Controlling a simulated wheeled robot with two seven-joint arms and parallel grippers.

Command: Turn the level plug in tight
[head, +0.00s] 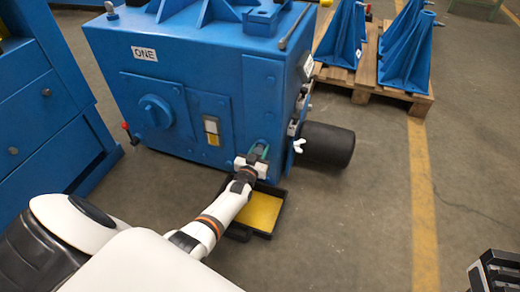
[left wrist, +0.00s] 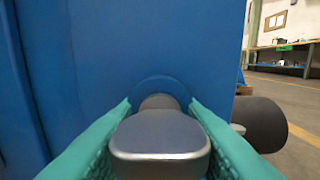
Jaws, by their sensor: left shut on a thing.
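The level plug (left wrist: 160,135) is a grey metal piece with a broad, rounded head, close up in the left wrist view. Its round shank runs to a round boss on the blue housing (head: 190,75), which bears a label reading ONE. My left gripper (head: 260,152) is at the lower right of the housing's front face. Its green fingers (left wrist: 160,120) are shut on the plug's head from both sides. In the head view the gripper hides the plug. How deep the plug sits cannot be told. Part of my right gripper (head: 494,272) shows at the lower right corner, its fingertips unclear.
A black tray with a yellow bottom (head: 262,212) lies on the floor below my left gripper. A black cylinder (head: 328,145) and a white wing nut (head: 298,145) are at the housing's right side. A pallet (head: 368,75) with blue brackets stands behind. Floor at right is clear.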

